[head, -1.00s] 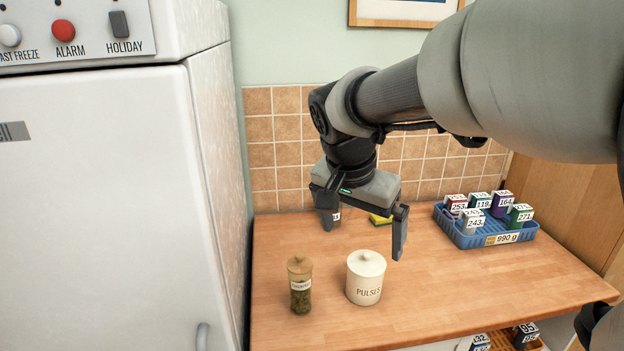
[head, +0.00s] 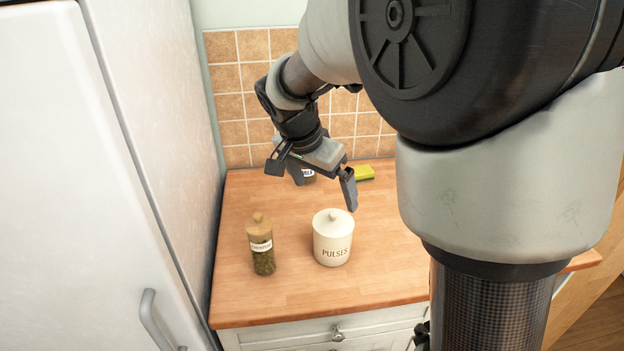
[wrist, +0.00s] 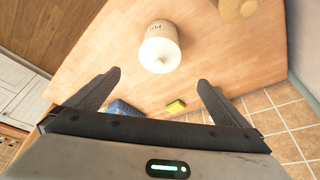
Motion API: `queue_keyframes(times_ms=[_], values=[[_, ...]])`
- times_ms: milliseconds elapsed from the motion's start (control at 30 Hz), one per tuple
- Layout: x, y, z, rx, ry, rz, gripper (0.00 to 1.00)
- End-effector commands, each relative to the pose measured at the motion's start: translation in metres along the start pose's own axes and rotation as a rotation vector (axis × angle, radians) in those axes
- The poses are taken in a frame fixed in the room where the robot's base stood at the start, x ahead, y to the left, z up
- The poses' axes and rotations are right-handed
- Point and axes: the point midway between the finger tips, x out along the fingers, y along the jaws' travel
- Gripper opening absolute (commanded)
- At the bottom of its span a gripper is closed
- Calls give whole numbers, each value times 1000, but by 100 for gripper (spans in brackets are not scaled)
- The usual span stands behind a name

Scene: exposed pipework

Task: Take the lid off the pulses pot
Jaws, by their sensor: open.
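The pulses pot (head: 332,244) is a cream pot lettered PULSES, upright on the wooden worktop. Its cream lid (head: 333,220) is on it, with a round knob on top. My gripper (head: 312,184) is open and empty, above and behind the pot in the head view, apart from it. In the wrist view the pot (wrist: 156,28) and its lid (wrist: 160,54) show beyond and between the two open fingers (wrist: 152,84).
A glass jar with a wooden lid (head: 261,245) stands left of the pot; its lid shows in the wrist view (wrist: 238,8). A blue basket (wrist: 122,110) is partly hidden. A white fridge (head: 90,200) bounds the left.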

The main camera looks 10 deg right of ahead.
Motion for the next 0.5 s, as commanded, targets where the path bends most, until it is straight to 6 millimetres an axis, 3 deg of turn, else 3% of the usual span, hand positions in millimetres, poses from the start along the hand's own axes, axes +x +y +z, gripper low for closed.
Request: queue_keyframes(times_ms=[200, 500], values=[[44, 1, 0, 0, -1, 3, 100], [67, 2, -1, 1, 0, 2, 100]])
